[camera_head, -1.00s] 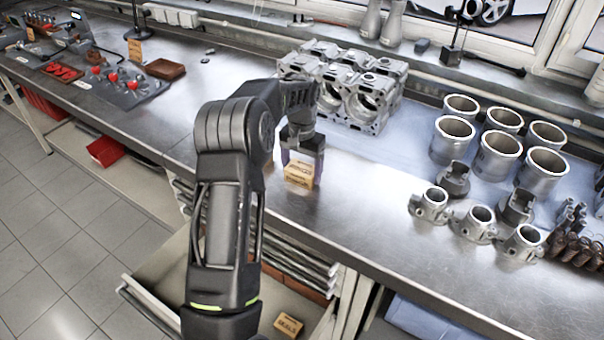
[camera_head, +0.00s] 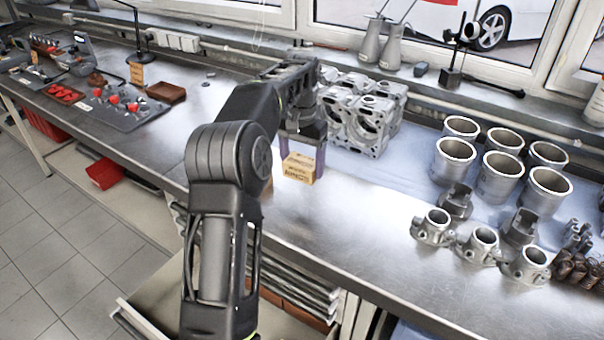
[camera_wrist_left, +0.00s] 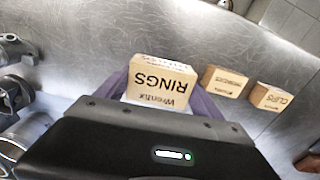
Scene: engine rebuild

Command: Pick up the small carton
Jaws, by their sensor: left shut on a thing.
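The small carton is a tan box (camera_head: 300,167) with dark lettering, in front of the engine block in the head view. In the left wrist view the carton (camera_wrist_left: 162,80) reads "RINGS" upside down. My left gripper (camera_head: 303,160) is shut on it, with a purple-grey finger on either side. The carton appears held above the bench, but the exact gap underneath cannot be told. My right gripper is not in view.
An engine block (camera_head: 365,125) stands behind, cylinder liners (camera_head: 497,178) to the right. The bench (camera_head: 350,215) is clear in front.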

